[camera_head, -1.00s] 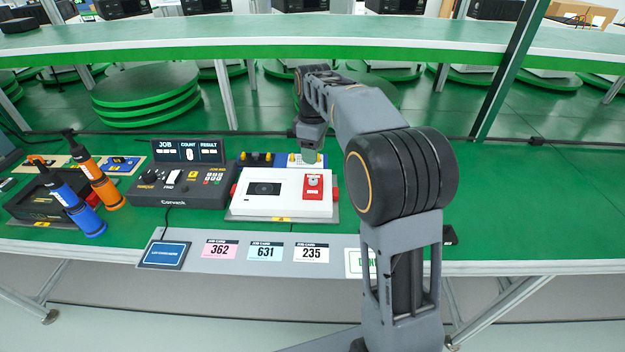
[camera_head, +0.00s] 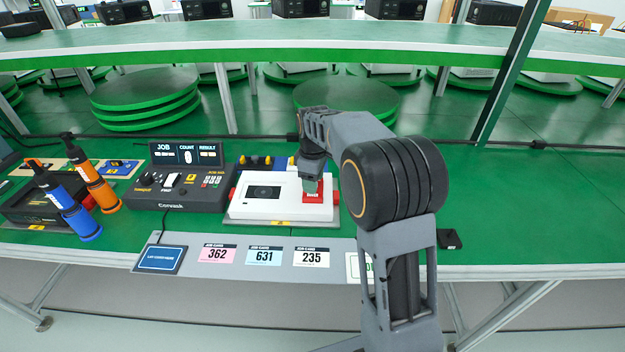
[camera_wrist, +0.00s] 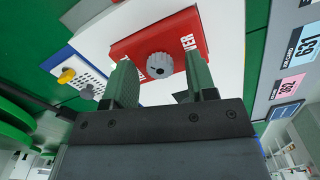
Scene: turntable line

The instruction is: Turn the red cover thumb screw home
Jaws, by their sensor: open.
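The red cover (camera_wrist: 168,38) lies on the white unit and shows large beyond my fingers in the wrist view. My gripper (camera_wrist: 162,80) is open, one green-grey finger on each side of the screw, with a gap to both. How deep the fingertips reach is hard to tell. In the head view my gripper (camera_head: 311,184) is over the red cover (camera_head: 320,196) on the white unit (camera_head: 262,206), and it hides the screw there.
A black control box (camera_head: 180,188) with a display stands left of the white unit. Blue (camera_head: 72,212) and orange (camera_head: 100,188) screwdrivers stand further left. Job cards (camera_head: 264,256) line the front edge. The green table (camera_head: 520,200) is clear on the right.

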